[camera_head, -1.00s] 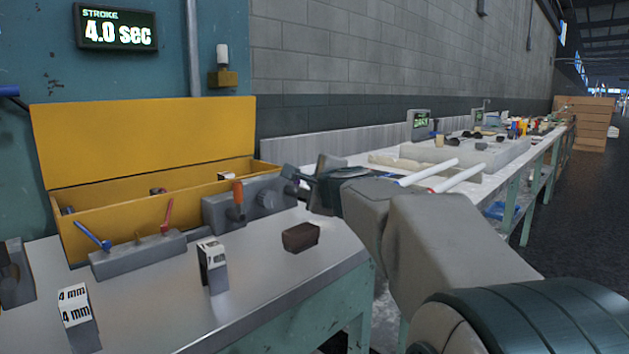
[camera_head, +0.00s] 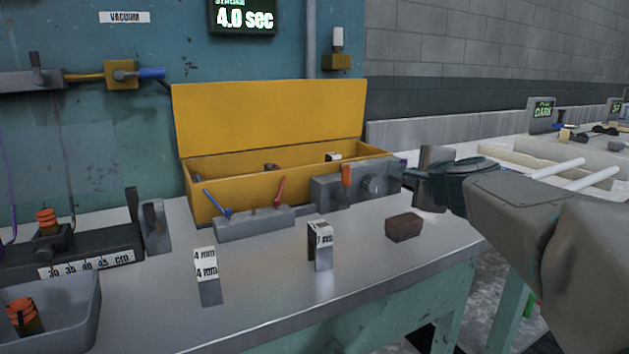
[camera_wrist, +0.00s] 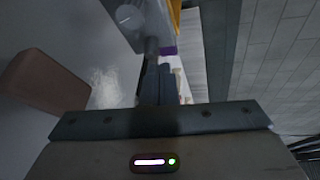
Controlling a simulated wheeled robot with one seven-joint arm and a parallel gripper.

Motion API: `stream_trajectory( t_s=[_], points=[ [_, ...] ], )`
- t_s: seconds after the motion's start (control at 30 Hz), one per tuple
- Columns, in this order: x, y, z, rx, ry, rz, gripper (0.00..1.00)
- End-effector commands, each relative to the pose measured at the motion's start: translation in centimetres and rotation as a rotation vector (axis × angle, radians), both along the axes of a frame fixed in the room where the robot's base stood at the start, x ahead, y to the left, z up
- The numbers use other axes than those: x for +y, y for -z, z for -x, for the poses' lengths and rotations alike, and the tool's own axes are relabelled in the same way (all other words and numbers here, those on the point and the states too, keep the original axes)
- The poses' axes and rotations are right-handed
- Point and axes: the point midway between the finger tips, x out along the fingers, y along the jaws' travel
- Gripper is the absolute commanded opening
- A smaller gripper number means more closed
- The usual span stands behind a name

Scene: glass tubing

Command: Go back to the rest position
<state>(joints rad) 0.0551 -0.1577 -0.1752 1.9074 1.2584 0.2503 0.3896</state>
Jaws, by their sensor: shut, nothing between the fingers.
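My gripper (camera_head: 408,174) is at the right of the head view, above the right end of the steel bench (camera_head: 290,265). Its fingers point left toward the grey block with an orange lever and a round knob (camera_head: 352,188). In the wrist view the fingers (camera_wrist: 157,84) are together with nothing between them. A brown block (camera_head: 404,227) lies on the bench below my gripper. A brown block also shows at the left of the wrist view (camera_wrist: 45,82). I cannot tell whether the fingertips touch the grey block.
An open yellow box (camera_head: 270,115) stands against the wall. Blue and red levers sit on a grey base (camera_head: 255,222). Blocks marked 4 mm (camera_head: 207,277) and 7 (camera_head: 321,246) stand on the bench. A grey bin (camera_head: 75,305) is at the left. The bench's front middle is clear.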

Motion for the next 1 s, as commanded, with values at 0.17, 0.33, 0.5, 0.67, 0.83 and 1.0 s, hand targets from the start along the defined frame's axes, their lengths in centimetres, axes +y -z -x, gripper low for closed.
stream_trajectory(
  t_s=[0.17,0.33,0.5,0.67,0.83,1.0],
  points=[
    [3.9,-2.6,2.9,0.102,-0.184,0.201,0.00],
    [7.0,-3.0,6.2,0.204,-0.364,0.391,0.00],
    [9.2,-3.2,10.3,0.310,-0.547,0.580,0.00],
    [10.3,-3.3,14.5,0.416,-0.721,0.753,0.00],
    [10.5,-3.8,19.3,0.533,-0.903,0.934,0.00],
    [9.6,-4.4,24.0,0.651,-1.074,1.105,0.00]
  ],
)
